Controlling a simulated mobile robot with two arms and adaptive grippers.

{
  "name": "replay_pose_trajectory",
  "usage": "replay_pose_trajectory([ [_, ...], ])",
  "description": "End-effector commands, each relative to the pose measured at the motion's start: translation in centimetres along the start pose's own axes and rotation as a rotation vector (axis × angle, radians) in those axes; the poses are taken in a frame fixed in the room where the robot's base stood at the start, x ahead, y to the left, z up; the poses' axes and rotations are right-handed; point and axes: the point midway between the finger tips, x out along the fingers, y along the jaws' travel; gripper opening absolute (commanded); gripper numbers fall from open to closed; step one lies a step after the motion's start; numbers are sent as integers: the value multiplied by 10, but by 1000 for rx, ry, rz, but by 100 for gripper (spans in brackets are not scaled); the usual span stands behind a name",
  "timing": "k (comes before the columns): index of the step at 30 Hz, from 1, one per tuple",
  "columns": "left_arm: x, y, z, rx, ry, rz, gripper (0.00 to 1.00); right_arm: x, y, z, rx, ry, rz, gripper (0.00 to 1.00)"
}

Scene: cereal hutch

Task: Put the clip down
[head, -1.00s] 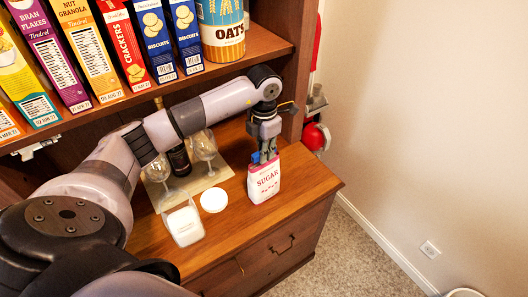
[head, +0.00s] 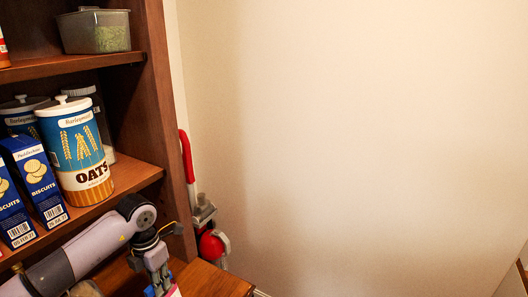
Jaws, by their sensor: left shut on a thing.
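My left gripper (head: 159,282) points down at the bottom edge of the head view, and its tips are partly cut off. It is shut on the blue clip (head: 150,291), of which only a small bit shows. A sliver of the sugar bag (head: 174,292), white and pink, shows right beside the fingertips. Whether the clip touches the bag cannot be told. My right gripper is not in view.
The oats canister (head: 80,150) and blue biscuit boxes (head: 42,182) stand on the shelf (head: 137,175) above my left arm. A bare corner of the wooden counter (head: 215,281) lies right of the gripper. A red and grey vacuum cleaner (head: 212,243) stands behind, by the wall.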

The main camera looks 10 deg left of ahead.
Motion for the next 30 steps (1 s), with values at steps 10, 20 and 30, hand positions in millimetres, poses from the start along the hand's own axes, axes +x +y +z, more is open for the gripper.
replay_pose_trajectory([
  [10, -24, -57, -4, 779, -29, 12, 0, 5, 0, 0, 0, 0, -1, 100],
  [20, -43, -120, -31, 1714, -30, 25, 0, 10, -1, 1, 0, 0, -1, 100],
  [30, -52, -166, -74, 2527, -5, 9, 0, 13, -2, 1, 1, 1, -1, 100],
])
